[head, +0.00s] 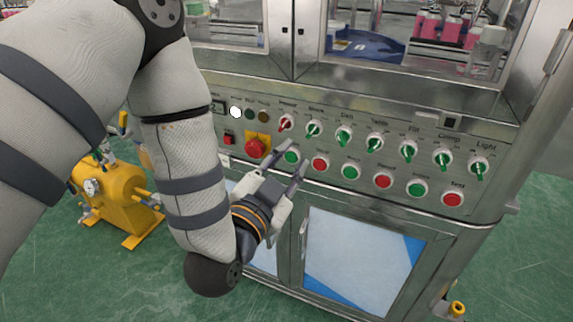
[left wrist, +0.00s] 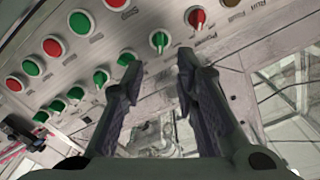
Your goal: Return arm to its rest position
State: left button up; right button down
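My left arm comes in from the left and reaches across the head view. My left gripper (head: 291,162) is in front of the machine's control panel (head: 330,134), near the green button at the left end of the lower row. In the left wrist view the left gripper's two fingers (left wrist: 160,75) stand apart with nothing between them. Beyond them are a green knob (left wrist: 160,41) and a red knob (left wrist: 196,17). I cannot tell whether the fingers touch the panel. My right gripper is in neither view.
A red emergency button (head: 254,148) on a yellow plate is just left of the gripper. Several knobs and buttons line the panel. Cabinet doors (head: 355,255) are below. A yellow machine (head: 118,205) stands on the green floor, partly behind my arm. The floor (head: 525,270) at the right is mostly clear.

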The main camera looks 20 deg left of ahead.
pick_arm(q)
jog(key=shift+s, duration=0.95)
